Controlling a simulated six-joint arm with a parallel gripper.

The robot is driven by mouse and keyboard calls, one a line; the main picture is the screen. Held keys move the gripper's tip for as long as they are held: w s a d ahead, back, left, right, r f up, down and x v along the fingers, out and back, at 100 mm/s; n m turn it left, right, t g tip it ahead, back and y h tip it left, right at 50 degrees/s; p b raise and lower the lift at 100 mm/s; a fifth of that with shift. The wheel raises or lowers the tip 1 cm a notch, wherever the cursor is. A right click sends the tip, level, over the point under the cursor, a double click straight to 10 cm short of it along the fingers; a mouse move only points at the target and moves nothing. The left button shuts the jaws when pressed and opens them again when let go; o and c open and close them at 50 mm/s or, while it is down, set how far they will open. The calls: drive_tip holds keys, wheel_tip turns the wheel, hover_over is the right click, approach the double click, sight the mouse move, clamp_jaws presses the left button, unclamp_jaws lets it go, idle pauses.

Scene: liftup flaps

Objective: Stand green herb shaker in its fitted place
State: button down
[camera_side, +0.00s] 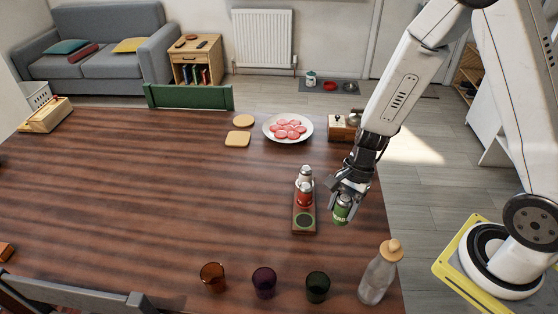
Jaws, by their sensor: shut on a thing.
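The green herb shaker (341,212) hangs from my gripper (342,196), which is shut on it. The shaker looks roughly upright; whether its base touches the table is unclear. A wooden rack (297,228) stands just to the left of it. The rack holds a white-topped shaker (305,175) at the back and a red shaker (304,198) in the middle. Its front place, a round dark green spot (304,221), is empty. My gripper is to the right of the rack, apart from it. The shaker's top is partly hidden by my fingers.
A corked glass bottle (378,275) stands at the front right, with orange (213,277), purple (264,282) and dark green (317,287) glasses to its left. Behind are a plate of sliced meat (288,128) and a wooden box (342,128). The table's left middle (130,190) is clear.

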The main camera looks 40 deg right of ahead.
drive_tip(key=shift+w+a+f, duration=0.15)
drive_tip(key=shift+w+f, duration=1.15)
drive_tip(key=shift+w, duration=0.4)
drive_tip(key=shift+w+a+f, duration=0.2)
drive_tip(key=shift+w+f, duration=1.15)
drive_tip(key=shift+w, duration=0.3)
drive_tip(key=shift+w+a+f, duration=0.15)
drive_tip(key=shift+w+f, duration=1.15)
drive_tip(key=shift+w, duration=0.4)
drive_tip(key=shift+w+f, duration=0.3)
drive_tip(key=shift+f, duration=1.55)
drive_tip(key=shift+f, duration=0.1)
drive_tip(key=shift+c, duration=0.3)
unclamp_jaws()
